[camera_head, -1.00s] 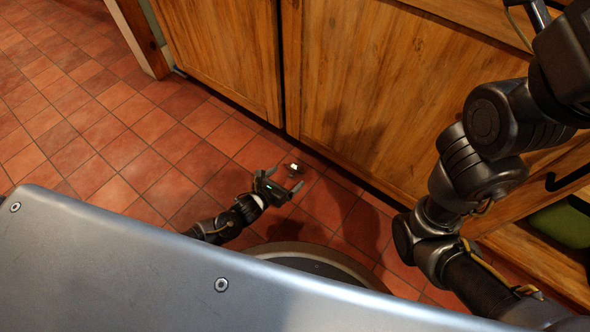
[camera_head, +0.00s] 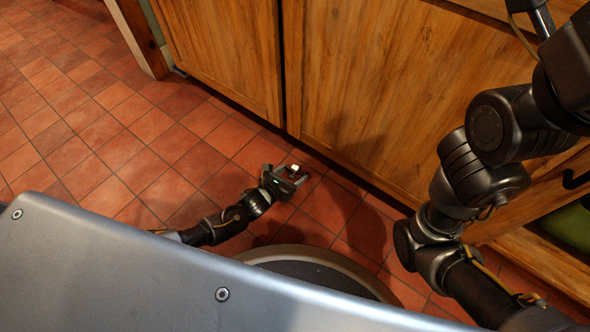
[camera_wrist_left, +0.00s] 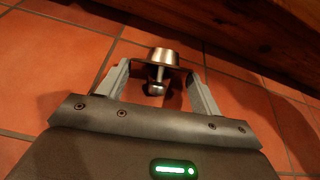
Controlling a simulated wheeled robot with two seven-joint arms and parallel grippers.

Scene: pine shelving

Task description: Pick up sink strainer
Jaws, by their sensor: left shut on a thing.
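The sink strainer (camera_head: 294,168) is a small metal piece, just above or on the tiled floor near the cabinet front; I cannot tell if it touches the floor. In the left wrist view it shows as a shiny flared cup (camera_wrist_left: 163,57) with a short stem and knob pointing toward the gripper body. My left gripper (camera_head: 290,172) is shut on it, with one finger on each side, as the left wrist view (camera_wrist_left: 158,76) also shows. My right arm is at the right of the head view, and its gripper is out of the picture.
Wooden cabinet doors (camera_head: 375,85) stand just beyond the strainer, with a dark gap along their foot. Red floor tiles (camera_head: 75,125) lie clear to the left. An open shelf with a green thing (camera_head: 568,226) is at the right.

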